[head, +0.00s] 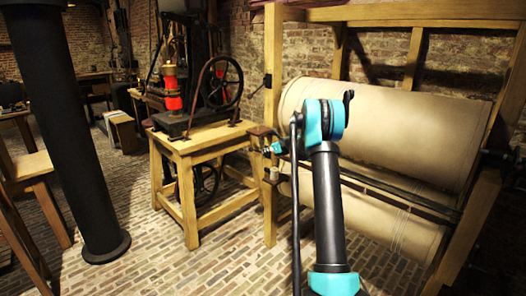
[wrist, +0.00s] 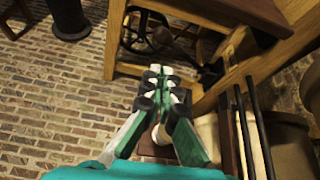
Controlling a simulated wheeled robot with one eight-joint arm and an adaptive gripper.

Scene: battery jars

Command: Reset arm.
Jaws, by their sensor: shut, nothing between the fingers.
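My gripper (head: 274,148) is at the end of my black and teal arm, in front of the wooden frame's left post in the head view. It also shows in the wrist view (wrist: 160,78), with its green and white fingers together and nothing held between them. A small pale cylinder (head: 273,173) sits on a ledge by the post, just below the gripper in the head view. A pale round thing on a brown block (wrist: 155,150) shows partly behind the fingers in the wrist view. No battery jar can be clearly made out.
A wooden frame (head: 273,70) with large beige rollers (head: 400,120) stands close at the right. A wooden table (head: 190,145) carries a machine with a dark wheel (head: 219,82). A black column (head: 75,130) stands left. The brick floor (head: 140,270) is open at front left.

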